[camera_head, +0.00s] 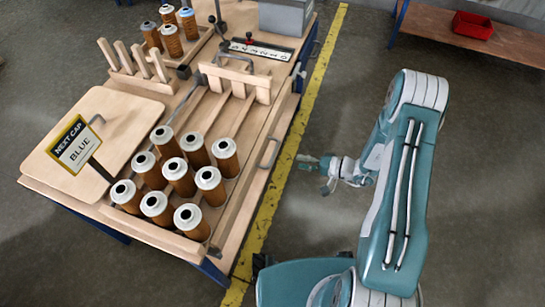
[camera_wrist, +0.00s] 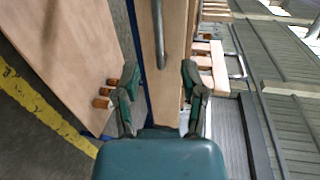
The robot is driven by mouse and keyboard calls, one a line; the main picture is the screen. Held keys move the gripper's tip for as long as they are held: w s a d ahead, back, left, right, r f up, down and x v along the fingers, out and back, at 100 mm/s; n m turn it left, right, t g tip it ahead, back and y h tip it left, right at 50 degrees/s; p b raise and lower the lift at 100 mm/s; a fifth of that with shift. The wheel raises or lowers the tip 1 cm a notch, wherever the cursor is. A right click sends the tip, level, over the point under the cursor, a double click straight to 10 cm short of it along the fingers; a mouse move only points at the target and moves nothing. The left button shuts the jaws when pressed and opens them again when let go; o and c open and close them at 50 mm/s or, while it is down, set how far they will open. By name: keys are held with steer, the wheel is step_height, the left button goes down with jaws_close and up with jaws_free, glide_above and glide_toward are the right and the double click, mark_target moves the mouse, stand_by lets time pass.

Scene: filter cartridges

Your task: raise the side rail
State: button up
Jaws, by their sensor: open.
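The side rail (camera_head: 248,205) is a long, pale wooden strip along the right side of the workbench, with a grey bar handle (camera_head: 271,153) near its middle. It looks low beside the cartridges, but its exact tilt is hard to judge. My gripper (camera_head: 310,163) is over the floor to the right of the handle, pointing left at it and apart from it. In the wrist view my gripper (camera_wrist: 160,82) has its two fingers spread with nothing between them. The rail (camera_wrist: 178,45) runs behind the gap, with the handle (camera_wrist: 158,35) ahead of the fingertips.
Several brown cartridges (camera_head: 180,172) with pale caps stand on the bench left of the rail. A sign reading "NEXT CAP BLUE" (camera_head: 74,144) is at the left. A grey box (camera_head: 287,15) stands at the back.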

mark_target(272, 156)
steer(key=x, duration=1.1)
steer(key=shift+w+d+f, duration=0.1)
steer(key=shift+f, duration=0.15)
jaws_close()
